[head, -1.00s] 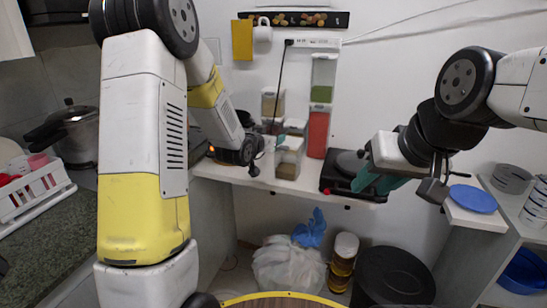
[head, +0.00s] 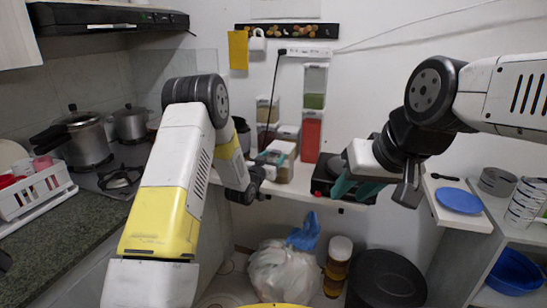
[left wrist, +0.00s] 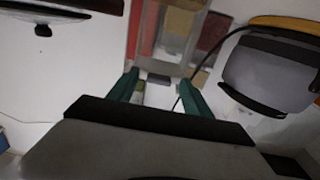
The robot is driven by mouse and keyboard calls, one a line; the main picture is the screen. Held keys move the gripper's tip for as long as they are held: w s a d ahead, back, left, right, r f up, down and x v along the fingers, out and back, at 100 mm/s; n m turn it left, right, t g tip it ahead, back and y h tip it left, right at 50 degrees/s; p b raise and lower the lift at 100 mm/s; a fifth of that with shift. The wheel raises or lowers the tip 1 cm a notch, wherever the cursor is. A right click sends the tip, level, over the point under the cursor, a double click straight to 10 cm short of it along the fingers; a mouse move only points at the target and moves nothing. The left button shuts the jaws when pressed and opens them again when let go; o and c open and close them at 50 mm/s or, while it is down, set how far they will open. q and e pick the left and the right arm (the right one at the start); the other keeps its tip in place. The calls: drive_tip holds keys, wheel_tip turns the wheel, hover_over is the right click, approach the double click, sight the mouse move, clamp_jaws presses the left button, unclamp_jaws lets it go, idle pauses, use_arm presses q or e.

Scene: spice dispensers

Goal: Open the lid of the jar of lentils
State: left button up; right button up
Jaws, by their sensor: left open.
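Several clear containers stand on the shelf in the head view. One at the front (head: 287,149) has a pale lid and brownish contents; I cannot tell surely which one is the jar of lentils. My left gripper (head: 268,160) is at this front container, open, partly hidden by its own wrist. In the left wrist view its two teal fingers (left wrist: 157,94) are spread apart, with a clear container (left wrist: 178,40) beyond the tips. I cannot tell whether they touch it. My right gripper (head: 357,190) is open and empty, in front of the dark appliance at the right.
A tall container with red contents (head: 311,132) stands behind, beneath one with green contents (head: 314,100). A dark appliance (head: 323,172) sits to the right. A blue plate (head: 459,200) lies on the right shelf. A black cable hangs near the containers.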

use_arm(q)
drive_tip(key=shift+w+d, duration=0.15)
drive_tip(key=shift+w, duration=0.2)
drive_tip(key=c, duration=1)
drive_tip(key=shift+r, duration=0.15)
